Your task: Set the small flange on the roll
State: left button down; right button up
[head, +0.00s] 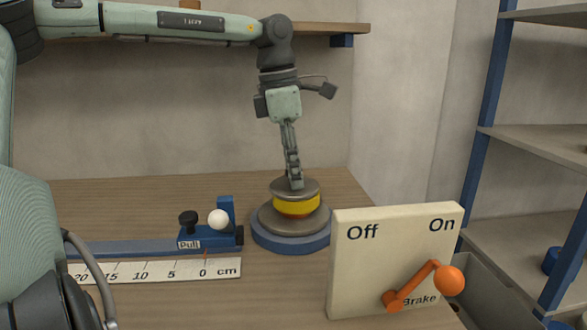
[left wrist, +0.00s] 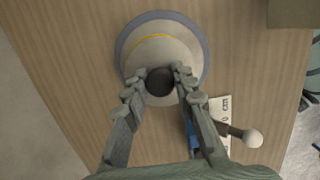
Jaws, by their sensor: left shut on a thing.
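The small flange (head: 278,188) is a grey disc at the top of the yellow roll (head: 297,207) in the head view. I cannot tell whether it rests on the roll or hovers slightly above it. The roll sits on a wider grey disc (head: 264,219) over a blue round base (head: 285,243). My left gripper (head: 294,180) points down and is shut on the flange's dark knob (left wrist: 160,82). In the left wrist view the flange (left wrist: 150,58) covers most of the roll, leaving a thin yellow arc (left wrist: 152,37). My right gripper is out of view.
A cream brake panel (head: 352,270) with an orange lever (head: 449,281) stands right of the base, near it. A blue pull slider (head: 205,237) with a white ball and a centimetre scale (head: 160,271) lies to the left. Shelving (head: 540,145) stands at right.

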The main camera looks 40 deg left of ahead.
aim_at(284, 186)
pick_arm(q)
jog(key=shift+f, duration=0.1)
jog(key=c, duration=1.3)
grip_release()
jog(key=shift+o, duration=0.2)
notch_tip(284, 186, up, 12)
jog(key=s+a, duration=0.1)
jog(key=shift+s, duration=0.25)
